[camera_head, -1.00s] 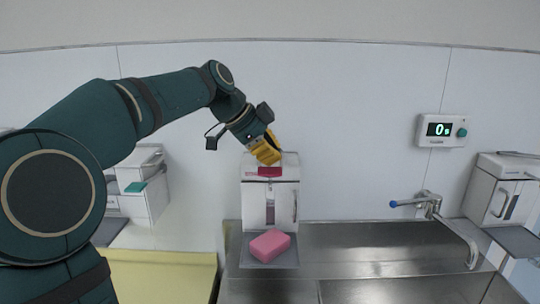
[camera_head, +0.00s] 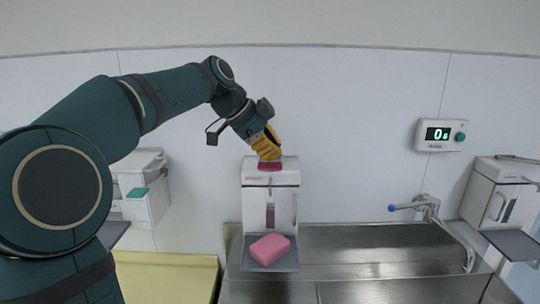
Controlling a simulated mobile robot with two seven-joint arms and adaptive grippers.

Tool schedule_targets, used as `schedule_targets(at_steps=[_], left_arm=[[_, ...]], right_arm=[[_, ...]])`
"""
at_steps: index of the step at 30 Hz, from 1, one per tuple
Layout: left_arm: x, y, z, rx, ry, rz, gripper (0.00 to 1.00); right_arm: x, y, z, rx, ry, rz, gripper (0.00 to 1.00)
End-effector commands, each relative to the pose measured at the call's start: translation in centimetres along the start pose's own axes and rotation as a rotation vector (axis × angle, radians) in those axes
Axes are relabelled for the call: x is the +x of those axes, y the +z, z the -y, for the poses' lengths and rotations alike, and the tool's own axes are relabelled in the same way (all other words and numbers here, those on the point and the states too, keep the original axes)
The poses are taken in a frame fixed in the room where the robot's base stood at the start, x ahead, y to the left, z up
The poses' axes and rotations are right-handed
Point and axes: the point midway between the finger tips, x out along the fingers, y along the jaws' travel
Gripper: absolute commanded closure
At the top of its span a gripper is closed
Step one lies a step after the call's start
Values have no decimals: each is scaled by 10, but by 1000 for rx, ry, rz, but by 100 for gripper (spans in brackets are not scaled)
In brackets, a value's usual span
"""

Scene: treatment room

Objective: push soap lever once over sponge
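The white soap dispenser (camera_head: 256,203) stands against the wall at the middle. Its red lever (camera_head: 269,166) is at the top front. A pink sponge (camera_head: 270,249) lies on the dispenser's grey tray (camera_head: 286,266), below the lever. My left gripper (camera_head: 271,157), with yellow fingers, comes down from the upper left. Its fingers look closed together and empty, with the tips right at or just above the lever; I cannot tell if they touch it. My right gripper is not in view.
A metal sink counter (camera_head: 370,240) with a blue-tipped tap (camera_head: 428,206) is at the right. Another white dispenser (camera_head: 491,195) is at far right, and a wall display (camera_head: 440,134) reads 0s. White equipment (camera_head: 148,205) and a yellow surface (camera_head: 170,280) are at left.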

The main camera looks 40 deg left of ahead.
Motion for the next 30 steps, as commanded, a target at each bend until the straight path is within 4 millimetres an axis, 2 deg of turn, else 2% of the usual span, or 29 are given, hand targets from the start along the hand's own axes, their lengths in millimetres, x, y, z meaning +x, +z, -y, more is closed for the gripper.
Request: schedule_targets(at_steps=[7,20,30], left_arm=[[-10,-8,7,0,2,0,100],[-12,-9,9,0,1,0,100],[-32,-24,22,0,0,0,100]], right_arm=[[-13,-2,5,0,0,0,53],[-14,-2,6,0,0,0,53],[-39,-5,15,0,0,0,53]])
